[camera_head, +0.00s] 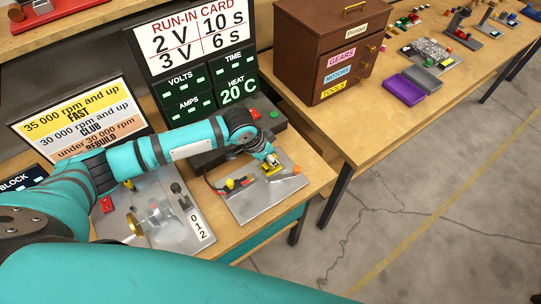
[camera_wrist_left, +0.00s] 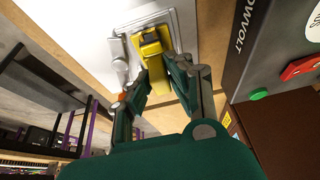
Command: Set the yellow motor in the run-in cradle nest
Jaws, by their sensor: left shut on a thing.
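My left gripper (camera_head: 269,159) reaches over the grey run-in cradle plate (camera_head: 258,204) in the head view. It is shut on the yellow motor (camera_head: 272,169). In the left wrist view the yellow motor (camera_wrist_left: 154,45) sits between the fingertips of my left gripper (camera_wrist_left: 166,68), above the pale cradle plate (camera_wrist_left: 90,22). The nest is mostly hidden by the motor and fingers, so I cannot tell whether the motor touches it. My right gripper is not in view.
A red and yellow knobbed part (camera_head: 231,184) stands on the plate's left. A dark power box with a green button (camera_head: 273,114) is behind it. A metal fixture plate (camera_head: 140,222) lies to the left. The brown cabinet (camera_head: 300,60) stands on the bench behind.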

